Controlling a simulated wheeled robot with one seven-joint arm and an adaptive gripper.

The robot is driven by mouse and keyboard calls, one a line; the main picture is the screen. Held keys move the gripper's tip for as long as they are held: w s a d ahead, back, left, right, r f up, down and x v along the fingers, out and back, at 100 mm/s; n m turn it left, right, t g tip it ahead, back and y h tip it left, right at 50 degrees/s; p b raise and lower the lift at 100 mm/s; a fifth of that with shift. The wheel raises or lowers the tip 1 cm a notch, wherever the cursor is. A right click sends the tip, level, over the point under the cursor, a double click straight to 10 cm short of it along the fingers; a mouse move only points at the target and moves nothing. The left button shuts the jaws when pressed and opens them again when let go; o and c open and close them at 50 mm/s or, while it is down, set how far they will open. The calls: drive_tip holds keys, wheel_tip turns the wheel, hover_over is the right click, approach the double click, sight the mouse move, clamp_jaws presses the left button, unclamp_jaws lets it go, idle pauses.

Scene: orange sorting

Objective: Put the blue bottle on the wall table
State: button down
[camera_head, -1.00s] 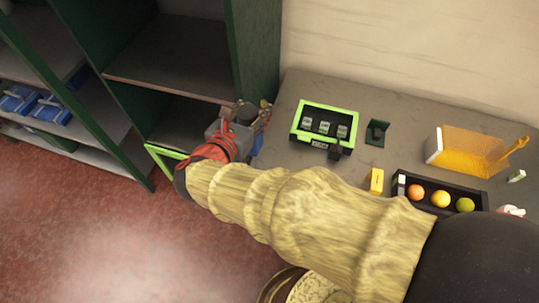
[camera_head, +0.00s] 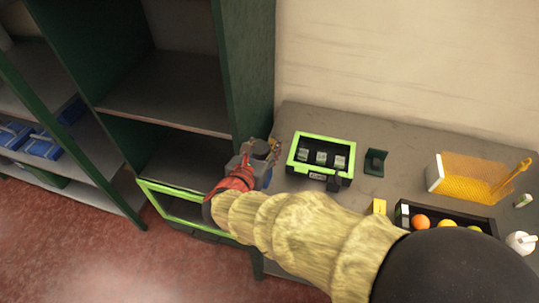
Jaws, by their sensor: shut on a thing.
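My gripper (camera_head: 266,152) is at the end of my arm, at the left end of the grey wall table (camera_head: 390,125), beside the green shelf unit. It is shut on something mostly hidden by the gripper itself. A small blue patch (camera_head: 266,179) shows at its right side and looks like part of the blue bottle. Whether the bottle touches the tabletop cannot be told.
On the table are a green-framed box (camera_head: 321,160), a dark green holder (camera_head: 375,162), a yellow block (camera_head: 379,206), a black tray (camera_head: 476,217) with oranges, a yellow mesh basket (camera_head: 470,178) and a white jar (camera_head: 520,243). The shelf unit (camera_head: 245,70) stands left. The table's back strip is clear.

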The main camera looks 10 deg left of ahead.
drive_tip(key=shift+w+d+f+b, duration=0.15)
drive_tip(key=shift+w+f+b, duration=0.15)
drive_tip(key=shift+f, duration=0.5)
drive_tip(key=shift+w+d+f+b, duration=0.15)
drive_tip(key=shift+w+f+b, duration=0.15)
drive_tip(key=shift+f, duration=0.55)
drive_tip(key=shift+w+d+f+b, duration=0.2)
drive_tip(key=shift+f+b, duration=0.1)
drive_tip(key=shift+f, duration=0.5)
drive_tip(key=shift+a+f+b, duration=0.1)
drive_tip(key=shift+f+b, duration=0.15)
drive_tip(key=shift+b, duration=0.05)
drive_tip(key=c, duration=1.1)
unclamp_jaws()
drive_tip(key=shift+o, duration=0.4)
drive_tip(key=shift+r+p, duration=0.2)
drive_tip(key=shift+p, duration=0.1)
drive_tip(key=p+v, duration=0.2)
drive_tip(key=v, duration=1)
